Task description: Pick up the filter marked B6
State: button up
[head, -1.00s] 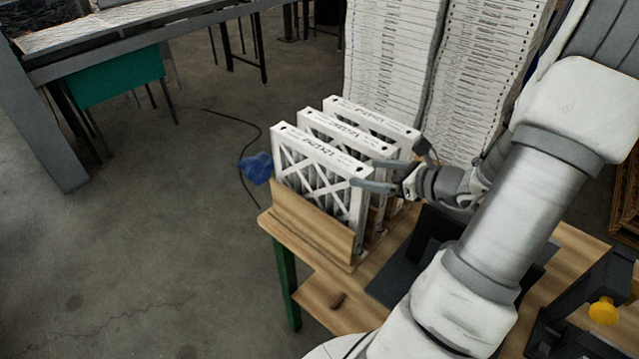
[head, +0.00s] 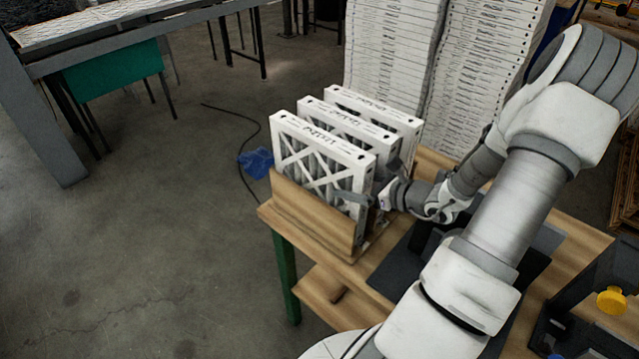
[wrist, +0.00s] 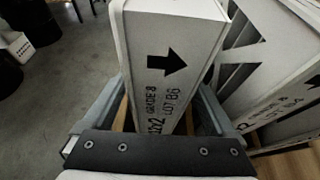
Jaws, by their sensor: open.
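Three white cardboard-framed filters stand upright in a row in a wooden holder (head: 310,215) in the head view. The filter marked B6 (wrist: 168,75) fills the middle of the wrist view, with a black arrow and "LOT B6" on its narrow side. It appears to be the nearest filter (head: 318,162) in the head view. My gripper (wrist: 160,88) is open, with one finger on each side of this filter. In the head view my gripper (head: 368,182) is at the filter's right end, one finger before its front face. I cannot tell whether the fingers touch it.
The middle filter (head: 350,127) and far filter (head: 375,106) stand close behind; a neighbour (wrist: 275,75) shows at right in the wrist view. Tall stacks of white boxes (head: 390,55) rise behind. The wooden table (head: 570,250) carries dark equipment at right.

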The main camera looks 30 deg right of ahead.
aim_at(319, 180)
jog(key=shift+b+x, duration=0.35)
jog(key=shift+x, duration=1.15)
grip_shut()
